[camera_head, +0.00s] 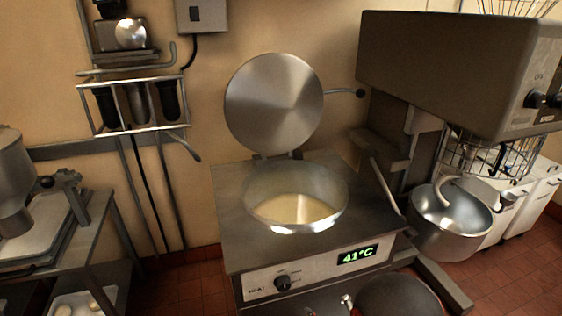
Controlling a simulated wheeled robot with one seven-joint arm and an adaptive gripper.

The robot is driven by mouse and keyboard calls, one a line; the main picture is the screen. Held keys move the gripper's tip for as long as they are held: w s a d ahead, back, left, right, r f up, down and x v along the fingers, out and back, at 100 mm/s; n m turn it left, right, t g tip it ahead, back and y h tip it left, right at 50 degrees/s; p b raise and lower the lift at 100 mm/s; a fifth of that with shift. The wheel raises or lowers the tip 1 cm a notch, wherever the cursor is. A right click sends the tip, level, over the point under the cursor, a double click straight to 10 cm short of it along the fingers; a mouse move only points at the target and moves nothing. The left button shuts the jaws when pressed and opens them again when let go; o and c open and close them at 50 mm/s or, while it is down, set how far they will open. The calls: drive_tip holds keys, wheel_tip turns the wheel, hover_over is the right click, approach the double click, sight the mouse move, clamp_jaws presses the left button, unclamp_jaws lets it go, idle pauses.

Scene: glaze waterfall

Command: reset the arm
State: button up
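My gripper is not in view in the head camera view, and no part of the arm can be made out for sure. The heated kettle unit (230,219) stands in the middle. Its round lid (274,102) is raised upright behind the bowl. The open steel bowl (260,187) holds a pale cream-coloured glaze (292,209). The green display (357,255) on its front reads 41°C. A black knob (283,283) sits on the front panel.
A large stand mixer (450,70) with a steel bowl (450,230) stands at right. A metal side table (90,215) stands at left, with a tray (75,305) beneath. Dark rounded shapes (400,295) at the bottom edge are unclear. A wall rack (130,85) hangs upper left.

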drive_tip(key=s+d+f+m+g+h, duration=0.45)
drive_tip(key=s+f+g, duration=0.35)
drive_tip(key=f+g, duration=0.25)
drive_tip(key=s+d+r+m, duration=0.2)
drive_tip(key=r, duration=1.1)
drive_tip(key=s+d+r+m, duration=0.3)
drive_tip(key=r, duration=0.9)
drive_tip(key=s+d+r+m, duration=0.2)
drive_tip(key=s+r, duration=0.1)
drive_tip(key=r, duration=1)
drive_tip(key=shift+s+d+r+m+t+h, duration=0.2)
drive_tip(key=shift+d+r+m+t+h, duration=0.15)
